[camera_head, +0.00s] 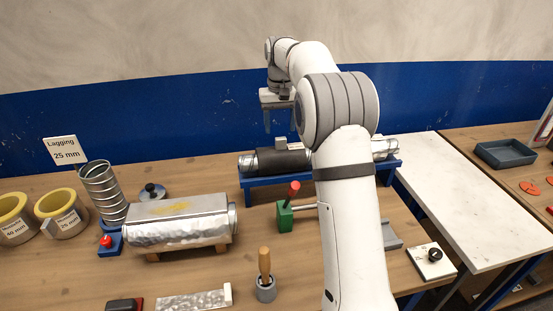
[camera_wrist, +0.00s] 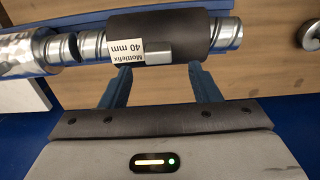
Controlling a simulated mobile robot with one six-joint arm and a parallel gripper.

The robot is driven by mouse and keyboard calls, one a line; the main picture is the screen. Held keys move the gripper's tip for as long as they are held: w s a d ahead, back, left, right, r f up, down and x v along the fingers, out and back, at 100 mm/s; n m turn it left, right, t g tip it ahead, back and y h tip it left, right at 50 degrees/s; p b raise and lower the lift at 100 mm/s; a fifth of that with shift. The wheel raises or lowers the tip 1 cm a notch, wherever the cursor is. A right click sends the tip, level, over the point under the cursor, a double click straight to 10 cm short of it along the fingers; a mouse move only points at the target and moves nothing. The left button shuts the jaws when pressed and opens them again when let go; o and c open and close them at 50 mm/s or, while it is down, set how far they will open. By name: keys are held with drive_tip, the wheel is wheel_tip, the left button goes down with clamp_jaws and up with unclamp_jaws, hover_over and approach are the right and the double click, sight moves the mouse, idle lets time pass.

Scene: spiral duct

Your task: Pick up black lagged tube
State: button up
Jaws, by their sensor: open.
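The black lagged tube (camera_head: 283,160) lies on a blue rack (camera_head: 262,186) near the back of the bench, partly hidden behind my arm. In the wrist view the black lagging (camera_wrist: 185,32) wraps a silver duct, with bare metal on both sides. Its label (camera_wrist: 127,50) reads "Mottlefix 40 mm". My gripper (camera_head: 281,122) is above and behind the tube in the head view. In the wrist view my gripper's two blue fingers (camera_wrist: 155,85) are apart and point toward the black lagging, with nothing between them. Whether the fingertips touch it, I cannot tell.
A foil-wrapped duct (camera_head: 178,222) lies on a wooden stand to the left. A green clamp (camera_head: 286,216) with a red handle stands in front of the rack. A blue wall (camera_head: 170,112) is close behind the bench.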

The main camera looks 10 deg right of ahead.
sight(281, 138)
wheel_tip(281, 138, down, 5)
drive_tip(key=shift+s+d+f+p, duration=0.1)
drive_tip(key=shift+s+f+p, duration=0.1)
drive_tip(key=shift+p, duration=0.35)
clamp_jaws()
idle(0.3)
